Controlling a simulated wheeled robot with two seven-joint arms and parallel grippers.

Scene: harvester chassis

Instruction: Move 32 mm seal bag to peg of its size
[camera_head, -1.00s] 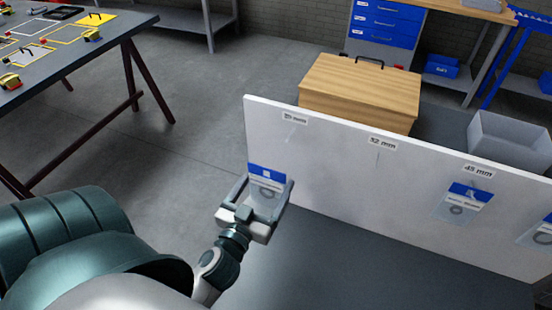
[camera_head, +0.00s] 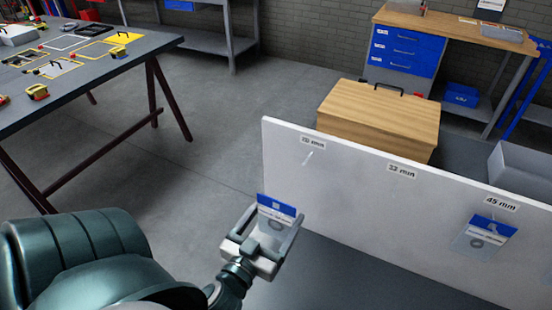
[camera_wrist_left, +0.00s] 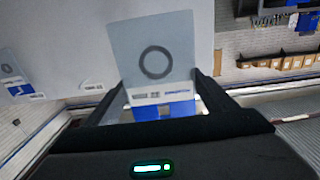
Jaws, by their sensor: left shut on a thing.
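My left gripper (camera_head: 274,222) is shut on a clear seal bag (camera_head: 273,226) with a blue header and holds it upright in front of the white board (camera_head: 350,200), near its left end. In the left wrist view the held bag (camera_wrist_left: 155,85) shows one dark ring; its size print is too blurred to read. The 32 mm label (camera_head: 401,171) is at the middle of the board's top, right of my gripper; its peg is hard to make out. A bare peg (camera_head: 308,158) is under the leftmost label (camera_head: 312,142). My right gripper is not in view.
Another bag (camera_head: 486,237) hangs under the 45 mm label (camera_head: 501,203). A wooden box (camera_head: 380,118) stands behind the board, with a grey bin (camera_head: 520,172) to its right. A dark table (camera_head: 100,75) with parts is at the left. The floor between is clear.

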